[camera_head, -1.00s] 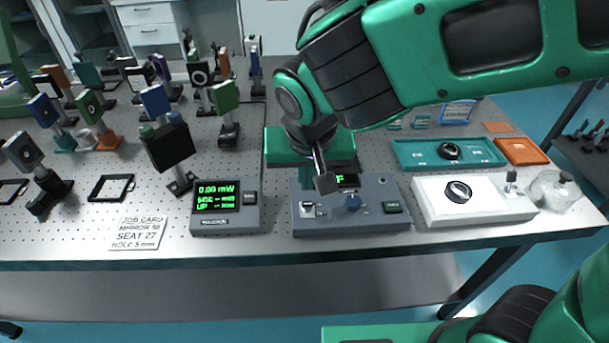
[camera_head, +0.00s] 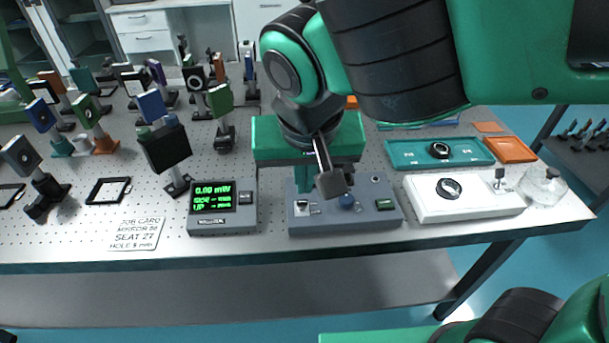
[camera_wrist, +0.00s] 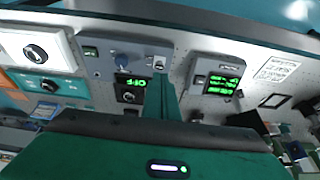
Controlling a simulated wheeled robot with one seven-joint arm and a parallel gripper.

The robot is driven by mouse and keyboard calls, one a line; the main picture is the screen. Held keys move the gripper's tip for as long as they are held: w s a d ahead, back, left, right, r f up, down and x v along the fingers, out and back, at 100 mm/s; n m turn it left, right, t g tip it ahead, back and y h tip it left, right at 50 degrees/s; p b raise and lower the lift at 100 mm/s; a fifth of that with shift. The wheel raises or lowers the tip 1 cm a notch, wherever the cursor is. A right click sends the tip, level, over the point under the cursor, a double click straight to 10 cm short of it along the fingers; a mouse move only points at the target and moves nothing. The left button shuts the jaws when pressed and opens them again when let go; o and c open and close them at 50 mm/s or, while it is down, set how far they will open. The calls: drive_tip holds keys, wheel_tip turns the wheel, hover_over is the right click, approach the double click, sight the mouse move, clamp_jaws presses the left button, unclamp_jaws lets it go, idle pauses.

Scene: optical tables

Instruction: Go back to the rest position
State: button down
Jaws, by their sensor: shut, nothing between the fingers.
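My gripper (camera_head: 305,178) is above the back edge of a grey control box (camera_head: 345,214) on the optical table. I see nothing held. Whether the fingertips touch the box cannot be told.
Left of the box stands a power meter (camera_head: 222,208) reading 0.00 mW. Several mounted optics fill the back left.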

drive_tip(key=w+d+f+m+g+h, duration=0.1)
drive_tip(key=w+d+m, duration=0.1)
drive_tip(key=d, duration=1.1)
drive_tip(key=w+d+f+m+g+h, duration=0.1)
drive_tip(key=d+f+m, duration=0.1)
drive_tip(key=d, duration=1.1)
drive_tip(key=s+d+f+m+g+y, duration=0.2)
drive_tip(key=s+d+f+m, duration=0.1)
drive_tip(key=s+d, duration=0.8)
drive_tip(key=shift+s+d+f, duration=0.3)
drive_tip(key=shift+s+d, duration=0.05)
drive_tip(key=shift+d, duration=0.85)
drive_tip(key=shift+w+f, duration=0.25)
drive_tip(key=shift+w, duration=0.4)
